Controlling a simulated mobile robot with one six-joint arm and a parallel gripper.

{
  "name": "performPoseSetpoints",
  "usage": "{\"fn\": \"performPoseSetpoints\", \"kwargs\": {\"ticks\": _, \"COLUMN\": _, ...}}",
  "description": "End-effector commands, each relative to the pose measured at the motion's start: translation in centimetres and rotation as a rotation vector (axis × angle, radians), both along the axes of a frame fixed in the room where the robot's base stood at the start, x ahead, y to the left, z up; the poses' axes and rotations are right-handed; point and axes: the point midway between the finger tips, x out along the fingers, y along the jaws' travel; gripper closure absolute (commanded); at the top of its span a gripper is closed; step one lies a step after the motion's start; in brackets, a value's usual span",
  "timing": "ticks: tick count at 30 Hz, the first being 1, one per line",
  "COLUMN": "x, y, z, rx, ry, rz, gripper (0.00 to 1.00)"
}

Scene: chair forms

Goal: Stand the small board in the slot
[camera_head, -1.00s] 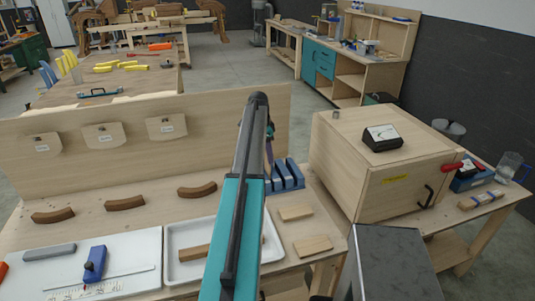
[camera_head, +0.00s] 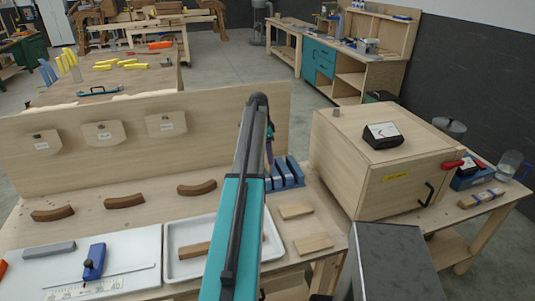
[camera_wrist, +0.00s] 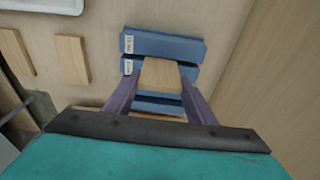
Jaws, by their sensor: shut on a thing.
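My gripper (camera_wrist: 158,88) has two purple fingers, shut on a small pale wooden board (camera_wrist: 161,75). The blue slotted rack (camera_wrist: 165,43) is directly below and around the board in the wrist view, with its ridges showing on both sides. The board's far end overlaps the rack's middle. I cannot tell whether its lower edge is inside a slot or just above it. In the head view the rack (camera_head: 290,176) stands at the bench's right part, and my arm hides the held board and most of the gripper.
Two loose pale boards (camera_head: 296,211) (camera_head: 313,243) lie in front of the rack. A white tray (camera_head: 276,252) is left of them. A tall wooden panel (camera_head: 60,160) stands behind, and a wooden cabinet (camera_head: 355,190) stands close on the right.

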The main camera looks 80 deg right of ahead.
Motion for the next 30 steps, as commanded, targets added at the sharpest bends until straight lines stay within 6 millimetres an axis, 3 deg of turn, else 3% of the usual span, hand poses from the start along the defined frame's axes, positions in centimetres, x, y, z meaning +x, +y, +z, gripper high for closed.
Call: {"fn": "performPoseSetpoints", "kwargs": {"ticks": 30, "x": 0.1, "y": 0.0, "z": -1.4, "rx": 0.0, "ry": 0.0, "rz": 0.001, "gripper": 0.83}}
